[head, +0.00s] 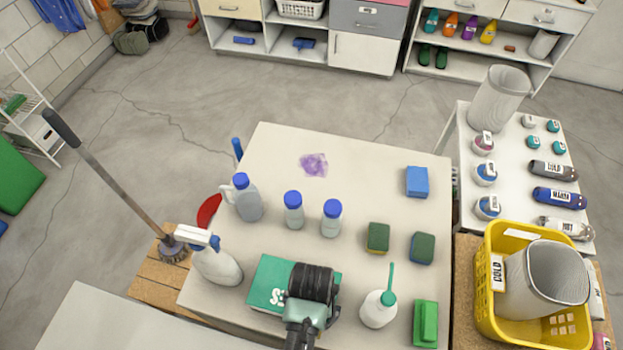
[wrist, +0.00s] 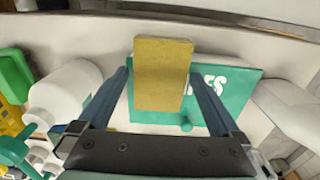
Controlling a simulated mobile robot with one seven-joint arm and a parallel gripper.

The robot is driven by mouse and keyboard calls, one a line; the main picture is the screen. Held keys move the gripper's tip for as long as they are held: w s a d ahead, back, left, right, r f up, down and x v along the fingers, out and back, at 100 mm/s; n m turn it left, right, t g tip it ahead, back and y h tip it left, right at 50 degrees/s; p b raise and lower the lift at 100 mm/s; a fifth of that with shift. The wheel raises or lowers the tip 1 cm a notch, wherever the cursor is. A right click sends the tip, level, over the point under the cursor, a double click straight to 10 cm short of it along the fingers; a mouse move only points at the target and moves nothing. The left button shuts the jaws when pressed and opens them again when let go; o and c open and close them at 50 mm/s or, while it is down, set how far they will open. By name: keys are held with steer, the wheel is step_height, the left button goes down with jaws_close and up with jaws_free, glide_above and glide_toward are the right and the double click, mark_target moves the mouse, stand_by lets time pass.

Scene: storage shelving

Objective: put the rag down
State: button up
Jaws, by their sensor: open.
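A flat yellow-tan block-shaped thing (wrist: 163,74), perhaps the folded rag, shows in the wrist view between the fingers of my gripper (wrist: 158,80). The fingers are open, one on each side of it, with a narrow gap visible at both sides. It lies over the green box with white lettering (wrist: 225,92); whether it touches the box I cannot tell. In the head view my gripper (head: 311,290) is over the green box (head: 267,284) near the table's front edge, and my arm hides the yellow-tan thing.
The white table (head: 375,160) has a purple smear (head: 314,164), a blue block (head: 417,181), two sponges (head: 378,238), blue-capped bottles (head: 293,210) and a spray bottle (head: 217,262). A green-nozzled bottle (head: 379,308) stands right of my gripper. The table's far middle is mostly clear.

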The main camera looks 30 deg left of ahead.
steer(key=c, duration=1.4)
